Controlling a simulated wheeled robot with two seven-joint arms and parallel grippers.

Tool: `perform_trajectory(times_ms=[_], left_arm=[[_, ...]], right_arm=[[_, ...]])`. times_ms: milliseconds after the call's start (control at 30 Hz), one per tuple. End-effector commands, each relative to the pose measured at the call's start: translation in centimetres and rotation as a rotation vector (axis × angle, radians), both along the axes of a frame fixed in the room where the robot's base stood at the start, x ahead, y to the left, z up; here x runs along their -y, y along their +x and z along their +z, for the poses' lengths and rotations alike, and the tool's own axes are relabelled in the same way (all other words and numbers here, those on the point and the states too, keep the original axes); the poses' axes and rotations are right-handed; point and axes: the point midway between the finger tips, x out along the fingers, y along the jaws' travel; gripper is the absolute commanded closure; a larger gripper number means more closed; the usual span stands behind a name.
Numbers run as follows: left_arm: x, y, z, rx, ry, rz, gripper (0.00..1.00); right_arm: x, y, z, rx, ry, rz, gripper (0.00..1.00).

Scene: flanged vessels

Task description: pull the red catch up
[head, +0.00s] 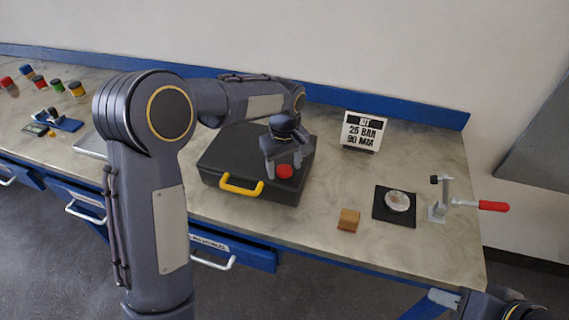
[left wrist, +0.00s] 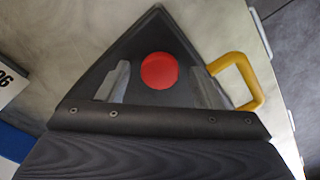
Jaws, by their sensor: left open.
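The red catch (head: 284,171) is a round red knob on the black case (head: 235,150), near its front edge. In the left wrist view the red catch (left wrist: 159,71) shows as a red disc between my two fingers. My left gripper (head: 282,167) is open above the case lid, pointing down. In the left wrist view my left gripper (left wrist: 159,84) has one finger on each side of the catch, with gaps between. I cannot tell how far the fingertips are above the lid. Only a dark part of my right arm shows at the lower right corner of the head view.
A yellow handle (head: 241,187) sticks out at the case front. Right of it are a sign (head: 362,131), a wooden block (head: 348,220), a black plate (head: 381,212) with a metal disc and a red-handled clamp (head: 440,208). Several coloured jars stand far left.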

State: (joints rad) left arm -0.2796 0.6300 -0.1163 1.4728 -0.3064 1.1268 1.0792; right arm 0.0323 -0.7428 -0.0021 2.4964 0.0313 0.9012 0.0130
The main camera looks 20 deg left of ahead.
Motion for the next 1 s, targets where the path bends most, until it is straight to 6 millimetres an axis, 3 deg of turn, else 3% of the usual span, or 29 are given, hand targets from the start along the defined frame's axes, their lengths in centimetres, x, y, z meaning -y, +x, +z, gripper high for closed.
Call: perform_trajectory(times_ms=[67, 467, 700, 933, 967, 1000], left_arm=[[0.0, 0.0, 0.0, 0.000, 0.000, 0.000, 0.48], [0.0, 0.0, 0.1, 0.000, 0.000, 0.000, 1.00], [0.1, 0.0, 1.9, 0.001, -0.001, -0.001, 1.00], [0.0, 0.0, 1.8, 0.001, -0.001, -0.001, 1.00], [0.0, 0.0, 1.8, 0.001, 0.000, -0.001, 0.62], [0.0, 0.0, 1.8, 0.001, 0.000, -0.001, 0.56]], right_arm=[[0.0, 0.0, 0.0, 0.000, 0.000, 0.000, 0.64], [0.0, 0.0, 0.0, 0.000, 0.000, 0.000, 0.64], [0.0, 0.0, 1.3, 0.000, 0.000, 0.000, 0.64], [0.0, 0.0, 1.0, 0.000, 0.000, 0.000, 0.64], [0.0, 0.0, 1.0, 0.000, 0.000, 0.000, 0.64], [0.0, 0.0, 1.0, 0.000, 0.000, 0.000, 0.64]])
